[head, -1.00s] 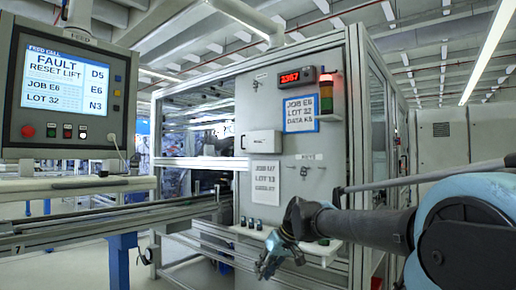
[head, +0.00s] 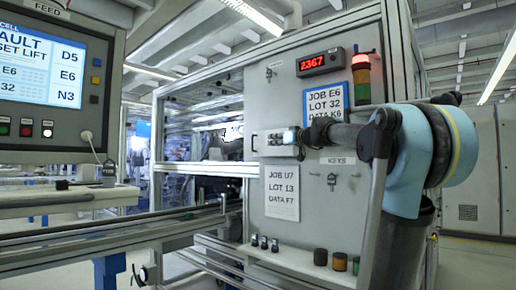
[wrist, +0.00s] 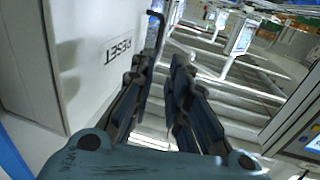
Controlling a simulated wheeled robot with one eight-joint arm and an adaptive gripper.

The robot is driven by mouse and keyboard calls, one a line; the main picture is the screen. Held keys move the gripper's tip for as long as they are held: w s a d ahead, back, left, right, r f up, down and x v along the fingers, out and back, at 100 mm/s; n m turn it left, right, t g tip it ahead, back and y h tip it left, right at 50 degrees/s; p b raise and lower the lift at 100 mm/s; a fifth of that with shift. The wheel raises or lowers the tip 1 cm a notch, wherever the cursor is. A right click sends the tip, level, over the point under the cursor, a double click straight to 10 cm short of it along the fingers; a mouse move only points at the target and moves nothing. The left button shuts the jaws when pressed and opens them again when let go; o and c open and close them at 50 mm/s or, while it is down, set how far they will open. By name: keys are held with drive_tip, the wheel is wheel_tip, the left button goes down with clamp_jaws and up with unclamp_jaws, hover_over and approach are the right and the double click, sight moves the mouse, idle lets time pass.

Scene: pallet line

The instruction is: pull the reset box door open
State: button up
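The reset box (head: 272,151) is a small pale box on the grey cabinet front, and my arm partly covers it in the head view. In the wrist view its white door (wrist: 90,40) fills the upper left, with a RESET label turned upside down. The door looks shut. A dark bar-shaped handle (wrist: 158,27) stands by the door's right edge, just beyond my fingertips. My gripper (wrist: 160,62) is open, with a gap between its two dark fingers and nothing seen held. In the head view my gripper (head: 298,138) is at the box front; contact cannot be told.
A FEED screen panel (head: 45,70) stands at the left, above a rail conveyor (head: 120,232). The cabinet carries a red display (head: 320,62), a signal lamp (head: 361,75), paper labels, a key switch (head: 332,180) and a low shelf with several buttons (head: 263,243).

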drive_tip(key=x, duration=1.7)
drive_tip(key=shift+w, duration=0.15)
clamp_jaws()
